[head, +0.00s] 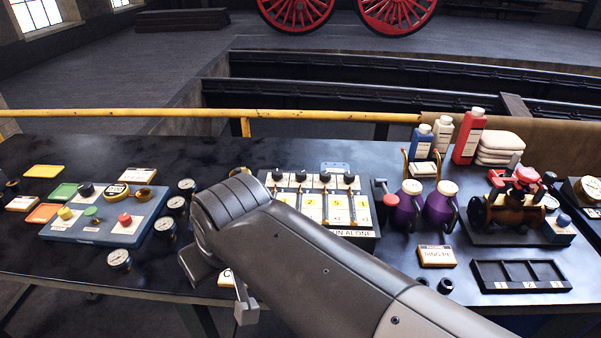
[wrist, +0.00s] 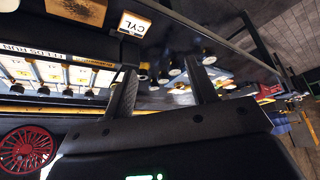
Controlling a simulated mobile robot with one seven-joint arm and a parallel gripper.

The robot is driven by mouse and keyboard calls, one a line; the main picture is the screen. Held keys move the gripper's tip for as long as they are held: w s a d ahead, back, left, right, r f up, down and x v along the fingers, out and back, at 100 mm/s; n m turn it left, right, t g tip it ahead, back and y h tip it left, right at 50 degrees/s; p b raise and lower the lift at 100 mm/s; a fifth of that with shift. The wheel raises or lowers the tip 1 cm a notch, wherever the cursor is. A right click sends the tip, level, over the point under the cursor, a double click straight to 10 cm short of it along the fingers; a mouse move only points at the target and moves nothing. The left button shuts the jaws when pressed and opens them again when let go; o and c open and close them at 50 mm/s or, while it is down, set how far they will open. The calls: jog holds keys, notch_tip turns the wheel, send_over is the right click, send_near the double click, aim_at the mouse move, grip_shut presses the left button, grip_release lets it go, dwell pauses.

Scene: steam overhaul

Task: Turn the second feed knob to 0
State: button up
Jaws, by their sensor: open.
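The feed panel (head: 367,236) lies on the dark bench right of my gripper. It has a row of small black knobs along its far edge, above white and yellow scale plates. The second knob from the left (head: 301,175) stands upright; its setting is too small to read. The wrist view, turned about, shows the panel (wrist: 45,45) at the left, with that knob (wrist: 68,92) near its lower edge. My gripper (head: 220,286) is open and empty, left of the panel near the bench's front; its spread fingers (wrist: 161,88) show in the wrist view.
My arm covers the panel's front left part. A blue control box (head: 88,233) with coloured buttons and several gauges stands left. Purple cans (head: 440,207), a brass valve (head: 507,211) and a compartment tray (head: 480,287) stand right. A CYL card (wrist: 133,24) lies close to my gripper.

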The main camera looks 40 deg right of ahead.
jog(key=w+d+r+m+g, duration=0.2)
jog(key=w+d+r+m, duration=0.2)
jog(key=w+d+m, duration=0.4)
jog(key=m+y, duration=0.3)
jog(key=m, duration=1.8)
send_over(302, 173)
jog(key=s+d, duration=0.3)
jog(key=s, duration=0.1)
notch_tip(302, 173, down, 5)
jog(key=x, duration=1.1)
jog(key=shift+w+d+r, duration=0.1)
jog(key=shift+w+d, duration=0.05)
jog(key=c, duration=1)
jog(key=shift+o, duration=0.2)
